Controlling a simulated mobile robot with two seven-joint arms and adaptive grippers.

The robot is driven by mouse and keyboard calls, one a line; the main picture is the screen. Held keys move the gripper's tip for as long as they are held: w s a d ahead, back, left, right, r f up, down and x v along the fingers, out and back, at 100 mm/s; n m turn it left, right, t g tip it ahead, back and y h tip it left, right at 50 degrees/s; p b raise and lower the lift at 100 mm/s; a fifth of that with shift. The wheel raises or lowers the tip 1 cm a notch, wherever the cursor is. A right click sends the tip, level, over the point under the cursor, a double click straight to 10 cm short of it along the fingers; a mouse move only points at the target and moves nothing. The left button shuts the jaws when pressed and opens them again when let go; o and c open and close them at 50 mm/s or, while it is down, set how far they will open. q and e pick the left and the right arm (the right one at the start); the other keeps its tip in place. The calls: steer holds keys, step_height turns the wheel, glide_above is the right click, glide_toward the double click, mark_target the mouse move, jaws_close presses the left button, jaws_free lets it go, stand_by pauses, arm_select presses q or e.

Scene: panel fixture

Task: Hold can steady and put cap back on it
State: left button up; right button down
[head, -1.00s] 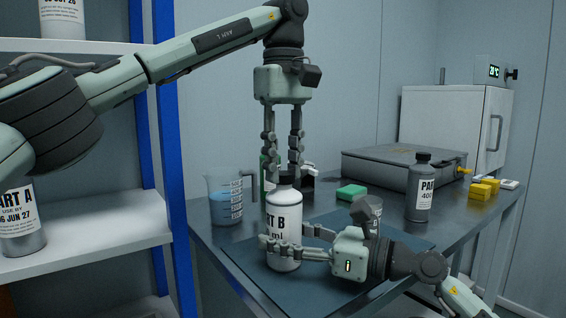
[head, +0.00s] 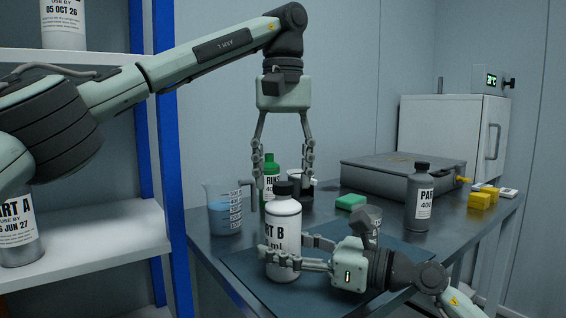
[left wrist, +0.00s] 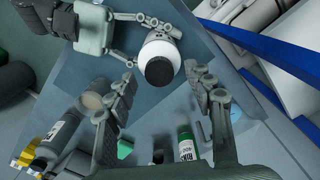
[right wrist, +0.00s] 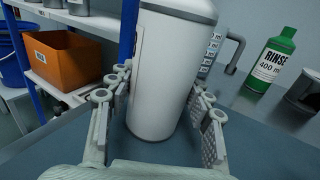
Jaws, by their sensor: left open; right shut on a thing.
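A white can labelled PART B (head: 284,222) stands upright on the dark mat (head: 245,271). It also shows in the left wrist view (left wrist: 160,46) and the right wrist view (right wrist: 168,75). A black cap (head: 284,188) sits on its top, seen from above in the left wrist view (left wrist: 160,72). My right gripper (head: 292,256) is shut on the can's lower body, one finger on each side. My left gripper (head: 285,178) is above the can, pointing down, fingers spread apart on either side of the cap and not touching it.
Behind the can are a measuring jug (head: 224,212) with blue liquid and a green RINSE bottle (head: 271,172). A dark grey bottle (head: 419,195), a green sponge (head: 351,201) and yellow blocks (head: 481,199) stand to the right. Shelves (head: 100,235) are at left.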

arm_select(q)
steer(key=shift+r, duration=3.65)
arm_select(e)
steer(key=c, duration=0.6)
jaws_free()
steer(key=v, duration=1.2)
arm_select(q)
steer(key=shift+f, duration=0.1)
arm_select(e)
steer(key=shift+s, duration=0.1)
